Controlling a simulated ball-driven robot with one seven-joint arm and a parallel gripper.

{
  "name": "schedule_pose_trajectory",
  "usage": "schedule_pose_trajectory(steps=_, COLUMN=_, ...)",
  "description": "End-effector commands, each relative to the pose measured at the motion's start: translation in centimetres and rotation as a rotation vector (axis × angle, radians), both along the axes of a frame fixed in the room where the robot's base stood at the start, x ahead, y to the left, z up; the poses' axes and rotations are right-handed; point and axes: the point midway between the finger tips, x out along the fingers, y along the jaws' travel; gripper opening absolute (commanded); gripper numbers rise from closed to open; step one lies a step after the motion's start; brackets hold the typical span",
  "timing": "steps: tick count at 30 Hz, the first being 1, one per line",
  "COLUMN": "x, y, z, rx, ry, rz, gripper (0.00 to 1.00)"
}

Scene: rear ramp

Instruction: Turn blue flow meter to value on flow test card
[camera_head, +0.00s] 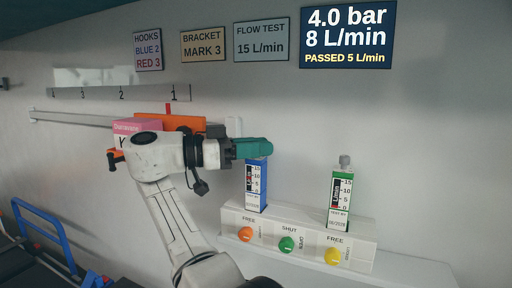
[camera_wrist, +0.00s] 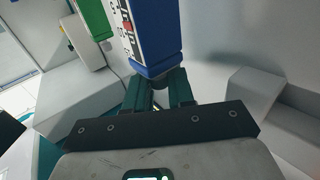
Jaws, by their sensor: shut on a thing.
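The blue flow meter (camera_head: 257,186) stands upright on the left of a white valve block. A scale up to 15 and a small red mark show on its front; the exact reading is too small to tell. My gripper (camera_head: 260,147) is shut on the knob at the meter's top, which my fingers hide in the head view. The wrist view shows the blue meter (camera_wrist: 155,35) beyond the dark knob (camera_wrist: 170,78) between my fingers. The flow test card (camera_head: 262,42) on the wall reads 15 L/min. A dark display (camera_head: 347,35) reads 4.0 bar, 8 L/min, passed 5 L/min.
A green flow meter (camera_head: 340,198) with a grey knob stands to the right on the white block (camera_head: 300,228). Orange, green and yellow knobs line the block's front. A pink box (camera_head: 137,127) and an orange part (camera_head: 186,124) are behind my arm at the wall rail.

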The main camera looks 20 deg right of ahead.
Motion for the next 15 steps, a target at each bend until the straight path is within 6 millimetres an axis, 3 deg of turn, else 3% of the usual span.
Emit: schedule_pose_trajectory(steps=15, x=0.01, y=-0.02, z=0.06, rx=0.0, ry=-0.002, rz=-0.071, gripper=0.0)
